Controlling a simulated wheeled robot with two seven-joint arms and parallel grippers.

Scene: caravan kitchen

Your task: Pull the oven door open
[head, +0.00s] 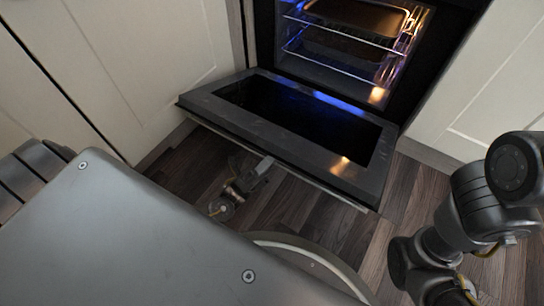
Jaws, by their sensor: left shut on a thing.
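The oven door (230,97) is folded down and lies roughly level in front of the oven, its dark glass panel facing up. The oven cavity (345,50) is open to view and lit inside. The door handle (310,178) runs as a thin bar along the door's front edge. My left gripper (262,168) is at the middle of this edge, shut on the handle; its fingertips are partly hidden by the door edge. My right arm is at the right of the view, away from the door, and its gripper is out of view.
Wire racks with a baking tray (356,16) are inside the oven. Cream cabinets (150,50) flank it on the left and right (490,85). Wooden floor (310,215) shows in front of and below the door, with free room at its right.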

